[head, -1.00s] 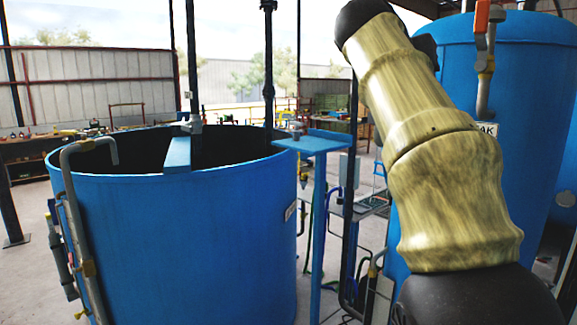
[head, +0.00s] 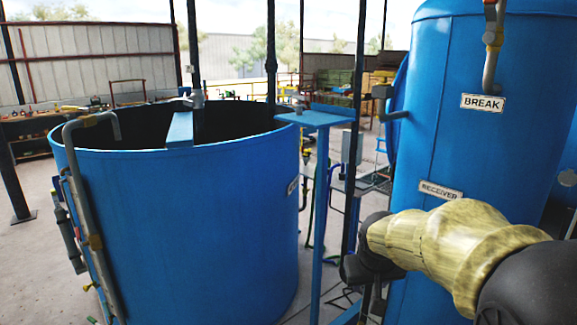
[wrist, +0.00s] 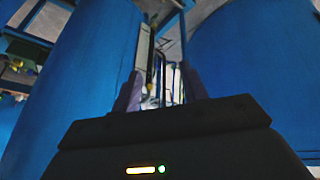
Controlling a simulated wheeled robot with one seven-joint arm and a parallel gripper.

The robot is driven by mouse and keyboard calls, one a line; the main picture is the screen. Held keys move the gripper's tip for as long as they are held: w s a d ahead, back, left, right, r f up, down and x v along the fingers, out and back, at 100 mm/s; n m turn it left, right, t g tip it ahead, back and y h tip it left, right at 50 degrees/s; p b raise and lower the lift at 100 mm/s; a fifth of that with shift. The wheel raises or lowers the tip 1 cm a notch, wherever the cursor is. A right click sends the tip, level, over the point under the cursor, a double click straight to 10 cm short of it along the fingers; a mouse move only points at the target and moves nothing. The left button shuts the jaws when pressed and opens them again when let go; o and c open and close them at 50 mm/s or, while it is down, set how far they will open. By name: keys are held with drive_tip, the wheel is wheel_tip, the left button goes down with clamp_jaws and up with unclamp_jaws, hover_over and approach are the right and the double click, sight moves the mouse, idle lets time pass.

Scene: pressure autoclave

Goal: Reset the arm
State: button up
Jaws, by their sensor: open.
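My gripper (wrist: 160,88) shows in the wrist view, with two dark fingers spread apart above the black gripper body. Nothing shows between the fingers except the background gap and thin pipes. In the head view my arm is low at the right, in front of the blue receiver tank (head: 440,130). My gripper cannot be made out in the head view.
A wide open-topped blue vat (head: 190,230) stands at the left. A blue post with a small shelf (head: 317,118) stands between the vat and the tank. The wrist view shows large blue surfaces on both sides of a narrow gap.

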drive_tip(key=s+a+f+g+y, duration=0.1)
drive_tip(key=s+a+f+g, duration=0.1)
drive_tip(key=s+f, duration=1)
drive_tip(key=s, duration=0.3)
drive_tip(key=shift+f+g, duration=0.25)
drive_tip(key=shift+g, duration=0.15)
